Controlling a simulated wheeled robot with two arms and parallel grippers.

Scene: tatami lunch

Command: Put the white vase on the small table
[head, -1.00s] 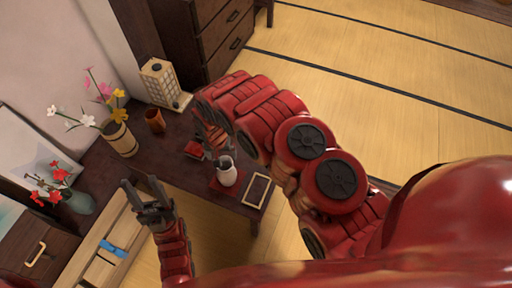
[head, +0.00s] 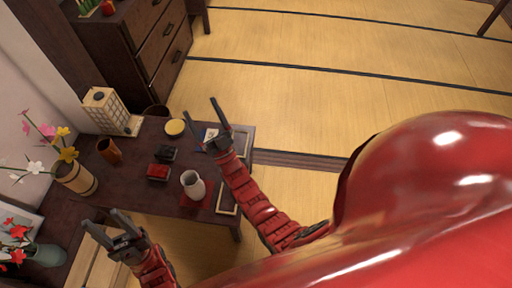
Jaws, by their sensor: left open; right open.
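The white vase (head: 193,185) stands upright on a red mat (head: 188,205) near the front edge of the dark small table (head: 130,190). My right gripper (head: 216,118) is open and empty above the table's back right part, behind and to the right of the vase, apart from it. My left gripper (head: 102,232) is open and empty at the lower left, in front of the table's near edge and away from the vase.
A brown cup (head: 109,150), a red box (head: 158,172), a dark item (head: 165,153) and a yellow-topped round tin (head: 175,128) stand on the table. A paper lantern (head: 112,112) and a flower pot (head: 76,178) are at the left. A dark-framed tray (head: 228,197) lies right of the vase.

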